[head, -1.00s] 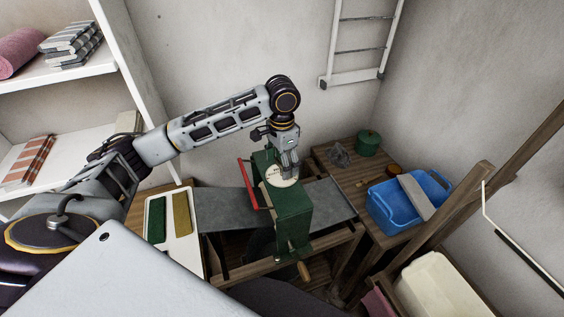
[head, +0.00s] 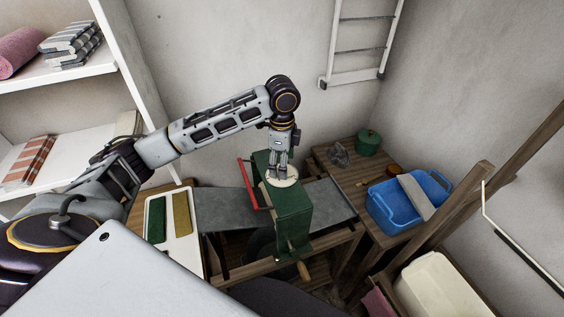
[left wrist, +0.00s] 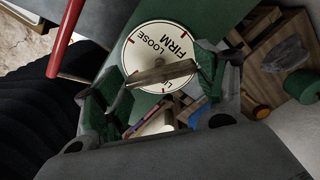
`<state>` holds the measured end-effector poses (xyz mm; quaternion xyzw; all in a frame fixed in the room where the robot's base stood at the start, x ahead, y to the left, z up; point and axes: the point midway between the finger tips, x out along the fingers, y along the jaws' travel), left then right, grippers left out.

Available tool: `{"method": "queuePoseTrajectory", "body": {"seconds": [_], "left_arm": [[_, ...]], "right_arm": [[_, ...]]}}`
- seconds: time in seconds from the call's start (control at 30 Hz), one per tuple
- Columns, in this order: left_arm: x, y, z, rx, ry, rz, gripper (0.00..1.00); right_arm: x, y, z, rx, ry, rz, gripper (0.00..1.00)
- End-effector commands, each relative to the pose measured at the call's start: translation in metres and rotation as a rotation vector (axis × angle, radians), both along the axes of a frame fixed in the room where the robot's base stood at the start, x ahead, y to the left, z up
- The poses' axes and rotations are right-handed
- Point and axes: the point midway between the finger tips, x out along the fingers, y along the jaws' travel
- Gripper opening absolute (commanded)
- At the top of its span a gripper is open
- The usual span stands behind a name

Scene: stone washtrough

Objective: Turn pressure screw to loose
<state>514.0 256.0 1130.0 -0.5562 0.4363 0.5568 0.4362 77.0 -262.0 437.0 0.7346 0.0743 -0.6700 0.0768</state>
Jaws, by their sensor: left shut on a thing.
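The pressure screw's round white dial (head: 292,183) sits on top of the green press housing (head: 292,215). In the left wrist view the dial (left wrist: 158,42) carries the words LOOSE and FIRM, a third word partly hidden, and red marks. A tan bar handle (left wrist: 160,74) crosses the dial. My left gripper (head: 281,174) points down onto the dial from above, its green-padded fingers at the two ends of the bar, shut on it. Which mark the bar points to I cannot tell. My right gripper is out of view.
A red bar (head: 247,184) runs along the press's left side. A grey board (head: 228,208) passes through the press. A white tray (head: 187,225) stands left. A blue basin (head: 388,213) and green pot (head: 368,143) stand on the wooden table at right.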

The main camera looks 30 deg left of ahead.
Motion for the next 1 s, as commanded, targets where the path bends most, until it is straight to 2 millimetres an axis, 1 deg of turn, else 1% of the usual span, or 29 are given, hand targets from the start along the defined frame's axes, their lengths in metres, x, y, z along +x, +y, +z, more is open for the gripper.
{"method": "queuePoseTrajectory", "body": {"seconds": [0.4, 1.0], "left_arm": [[0.0005, 0.0003, 0.0011, -0.001, -0.002, -0.331, 0.47], [0.0007, 0.0004, 0.0011, 0.000, -0.003, -0.797, 0.47]], "right_arm": [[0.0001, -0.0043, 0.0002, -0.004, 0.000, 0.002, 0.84], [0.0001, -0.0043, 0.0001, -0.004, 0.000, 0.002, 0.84]]}}
